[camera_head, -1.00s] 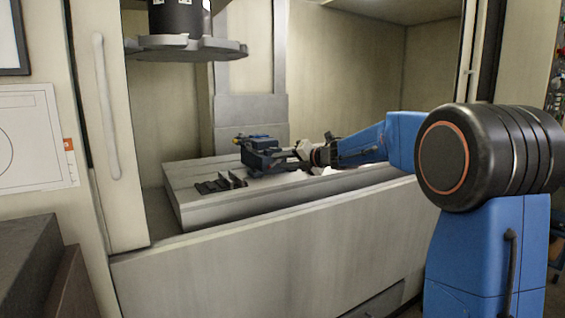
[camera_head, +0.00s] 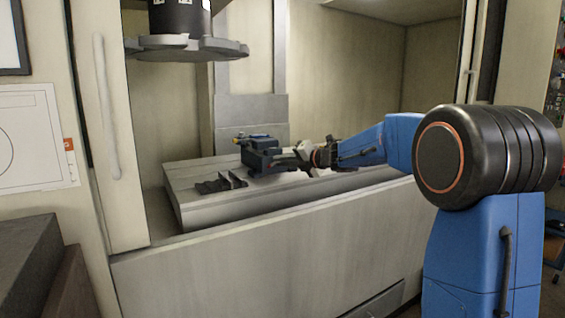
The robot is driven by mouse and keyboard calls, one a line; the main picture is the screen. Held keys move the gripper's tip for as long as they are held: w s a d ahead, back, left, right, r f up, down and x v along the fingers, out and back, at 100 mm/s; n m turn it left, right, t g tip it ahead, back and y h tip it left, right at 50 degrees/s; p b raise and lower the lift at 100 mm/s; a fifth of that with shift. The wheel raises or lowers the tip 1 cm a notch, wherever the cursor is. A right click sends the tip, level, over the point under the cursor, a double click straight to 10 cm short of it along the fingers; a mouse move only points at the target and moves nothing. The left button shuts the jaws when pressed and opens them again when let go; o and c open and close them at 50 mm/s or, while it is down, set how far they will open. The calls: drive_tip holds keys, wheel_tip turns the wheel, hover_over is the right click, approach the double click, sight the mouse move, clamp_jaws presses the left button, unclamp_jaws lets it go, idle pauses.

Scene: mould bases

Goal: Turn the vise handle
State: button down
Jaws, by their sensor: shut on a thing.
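A blue and dark vise (camera_head: 262,155) sits on the grey machine bed inside the open machine. My gripper (camera_head: 302,157) is at the right side of the vise, at the end of my blue arm reaching in from the right. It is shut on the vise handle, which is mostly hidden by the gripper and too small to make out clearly.
The machine bed (camera_head: 200,207) has free room in front of the vise. Small dark parts (camera_head: 220,182) lie at its left. A tool carousel (camera_head: 190,48) hangs above left. The front panel (camera_head: 250,265) and door (camera_head: 105,130) border the opening.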

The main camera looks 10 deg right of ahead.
drive_tip(key=m+y, duration=0.1)
drive_tip(key=m, duration=0.2)
drive_tip(key=shift+d+f, duration=0.1)
drive_tip(key=shift+f, duration=0.1)
drive_tip(key=shift+f+m+t+y, duration=0.1)
drive_tip(key=shift+m+t+y, duration=0.55)
drive_tip(key=shift+m, duration=0.85)
idle(0.4)
drive_tip(key=c, duration=1.7)
unclamp_jaws()
drive_tip(key=shift+c, duration=0.2)
drive_tip(key=v, duration=1.7)
drive_tip(key=shift+s, duration=0.2)
drive_tip(key=shift+d+f, duration=0.1)
